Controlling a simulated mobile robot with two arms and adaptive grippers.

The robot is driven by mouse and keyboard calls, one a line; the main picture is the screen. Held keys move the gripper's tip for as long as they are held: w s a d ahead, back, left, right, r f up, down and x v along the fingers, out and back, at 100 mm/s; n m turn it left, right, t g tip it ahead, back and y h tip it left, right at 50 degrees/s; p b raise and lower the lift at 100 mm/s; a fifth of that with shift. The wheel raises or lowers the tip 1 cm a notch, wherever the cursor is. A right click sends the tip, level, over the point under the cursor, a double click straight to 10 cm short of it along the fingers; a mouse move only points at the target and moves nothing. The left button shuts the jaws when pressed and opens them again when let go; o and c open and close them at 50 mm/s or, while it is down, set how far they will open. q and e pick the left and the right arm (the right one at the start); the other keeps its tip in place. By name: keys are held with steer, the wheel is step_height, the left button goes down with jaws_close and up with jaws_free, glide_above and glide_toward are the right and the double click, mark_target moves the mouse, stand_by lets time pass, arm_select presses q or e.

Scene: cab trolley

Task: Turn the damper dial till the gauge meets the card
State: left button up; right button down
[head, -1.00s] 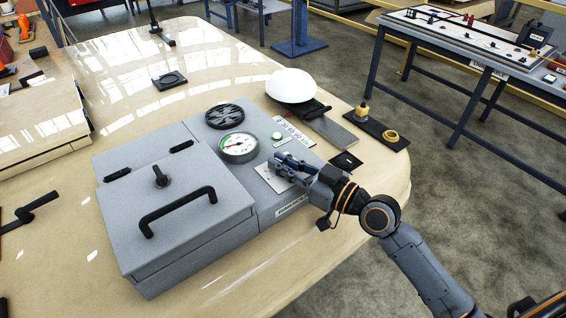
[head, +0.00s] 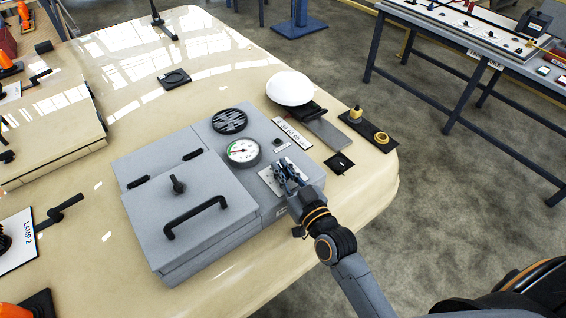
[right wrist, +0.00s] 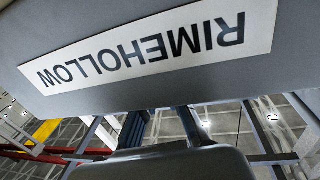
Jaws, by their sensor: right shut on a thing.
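The grey box has a round white gauge (head: 243,152) with a small dark needle and coloured arc; its exact reading is too small to tell. A white strip card (head: 294,132) with dark print lies on the box top, right of the gauge. My right gripper (head: 287,176) is shut on the damper dial, over a pale plate (head: 270,181) near the box's right edge. The fingers mostly hide the dial. The right wrist view shows the box's side with an upside-down RIMEHOLLOW label (right wrist: 150,50); the fingertips are hidden there. My left gripper is not in view.
The box has a lid with a black handle (head: 196,216) and a round black vent (head: 229,121). A white dome (head: 290,88) stands behind it. A dark tray (head: 368,131) and a small black square (head: 339,164) lie to the right.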

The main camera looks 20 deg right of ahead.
steer(key=c, duration=1.4)
jaws_free()
steer(key=v, duration=1.2)
steer(key=shift+a, duration=0.1)
